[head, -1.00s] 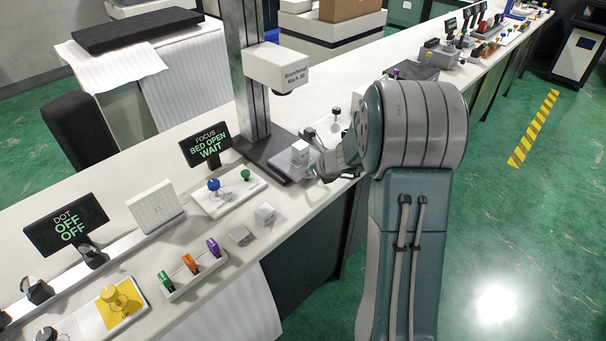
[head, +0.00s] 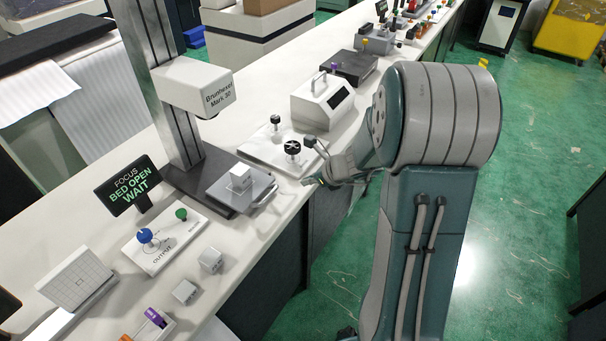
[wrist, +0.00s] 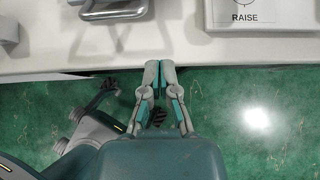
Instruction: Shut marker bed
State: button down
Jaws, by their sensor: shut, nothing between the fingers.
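The marker's grey bed (head: 262,188) sticks out at the base of the Brunhexel Mark 30 marker (head: 195,87). A pale cube (head: 240,178) sits on it. A handle on the bed's front edge shows in the wrist view (wrist: 115,13). The display (head: 134,186) reads "FOCUS BED OPEN WAIT". My gripper (head: 309,182) is at the counter's front edge, to the right of the bed and apart from it. In the wrist view my gripper (wrist: 158,64) is shut and empty, its tips over the counter edge, below and right of the handle.
A white plate marked "RAISE" (wrist: 245,18) with black knobs lies right of the bed. A white box with a display (head: 322,101) stands behind it. An output panel (head: 165,240) with blue and green knobs lies left of the bed. Green floor (head: 400,270) in front is clear.

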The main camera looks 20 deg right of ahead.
aim_at(259, 172)
jog(key=x, duration=0.3)
jog(key=d+x, duration=0.1)
jog(key=x, duration=0.3)
jog(key=shift+w+f, duration=0.3)
jog(key=shift+f, duration=0.15)
jog(key=w+a, duration=0.3)
jog(key=shift+w+a+f, duration=0.25)
jog(key=shift+w, duration=0.15)
jog(key=shift+d, duration=0.35)
jog(key=w+a, duration=0.1)
jog(key=w, duration=0.1)
jog(key=w+a, duration=0.3)
jog(key=w, duration=0.1)
jog(key=shift+a+r, duration=0.1)
jog(key=shift+a, duration=0.2)
jog(key=shift+d, duration=0.2)
jog(key=shift+d, duration=0.1)
